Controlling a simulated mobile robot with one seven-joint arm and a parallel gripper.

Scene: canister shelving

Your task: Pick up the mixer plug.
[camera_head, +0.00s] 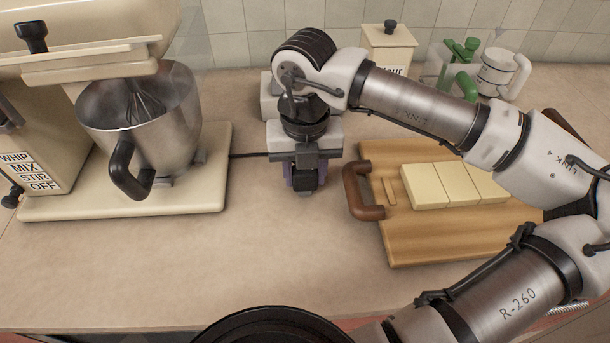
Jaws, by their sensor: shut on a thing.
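The mixer plug (307,181) is a small dark block in the middle of the counter view, between the fingers of my gripper (306,177). My gripper points down with purple-sided fingers and is shut on the plug. The gripper body hides the plug's upper part. A dark cord (248,155) runs from the mixer's base towards the gripper; its end is hidden behind the gripper. I cannot tell whether the plug touches the counter. The cream stand mixer (125,207) with its steel bowl (150,115) stands at the left.
A wooden board (420,245) with a brown handle (365,192) and butter blocks (455,186) lies to the right. A flour canister (388,48), a green-handled item (460,75) and a white-handled jar (500,72) stand behind. The front middle counter is clear.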

